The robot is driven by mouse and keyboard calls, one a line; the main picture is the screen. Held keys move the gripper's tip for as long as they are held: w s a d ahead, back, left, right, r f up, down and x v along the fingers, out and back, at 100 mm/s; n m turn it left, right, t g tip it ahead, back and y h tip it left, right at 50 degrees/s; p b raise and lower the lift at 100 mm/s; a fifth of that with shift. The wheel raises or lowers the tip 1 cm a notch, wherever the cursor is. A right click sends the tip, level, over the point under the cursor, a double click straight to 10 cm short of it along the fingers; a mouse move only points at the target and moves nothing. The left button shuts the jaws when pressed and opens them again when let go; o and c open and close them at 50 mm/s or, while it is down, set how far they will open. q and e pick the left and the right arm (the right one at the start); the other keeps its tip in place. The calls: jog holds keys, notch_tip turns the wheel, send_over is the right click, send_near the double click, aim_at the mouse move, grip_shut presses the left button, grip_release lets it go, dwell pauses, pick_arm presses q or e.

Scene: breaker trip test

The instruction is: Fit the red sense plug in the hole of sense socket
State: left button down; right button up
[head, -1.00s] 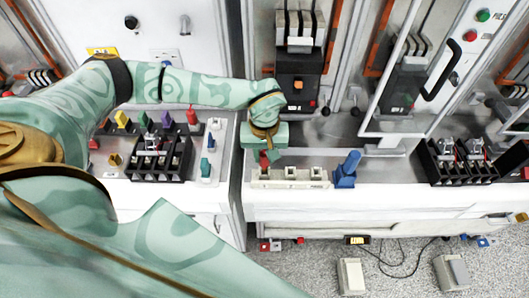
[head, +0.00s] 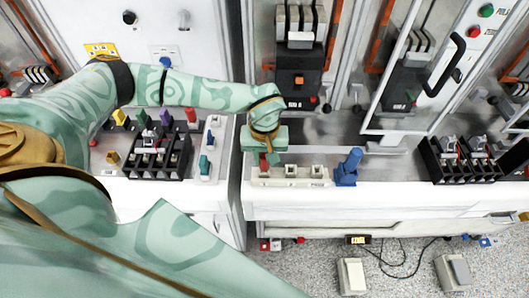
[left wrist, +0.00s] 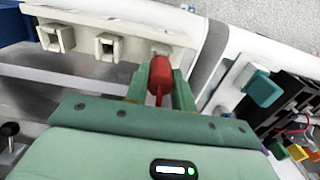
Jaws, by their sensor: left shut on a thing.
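My left gripper (head: 266,153) reaches down over the near worktop and is shut on the red sense plug. In the head view the red plug (head: 272,160) shows only partly below the jaws, just above the left end of the cream socket block (head: 290,182). In the left wrist view the red plug (left wrist: 160,76) sits between my fingers (left wrist: 160,92), lined up roughly with the socket block's (left wrist: 83,30) end opening. That opening is mostly hidden behind the plug, so I cannot tell whether the plug touches or enters it. Two other openings beside it are empty. My right gripper is not in view.
A blue part (head: 347,168) stands close to the right of the block. On the left bench are a black-framed rack (head: 158,155), coloured plugs and a white strip with a teal plug (head: 204,164). A breaker (head: 298,75) rises behind my gripper. The worktop's front edge is close.

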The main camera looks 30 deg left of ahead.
pick_arm(q)
jog(key=shift+f, duration=0.35)
jog(key=c, duration=1.1)
grip_release()
notch_tip(320, 180, up, 16)
jog(key=shift+r, duration=0.15)
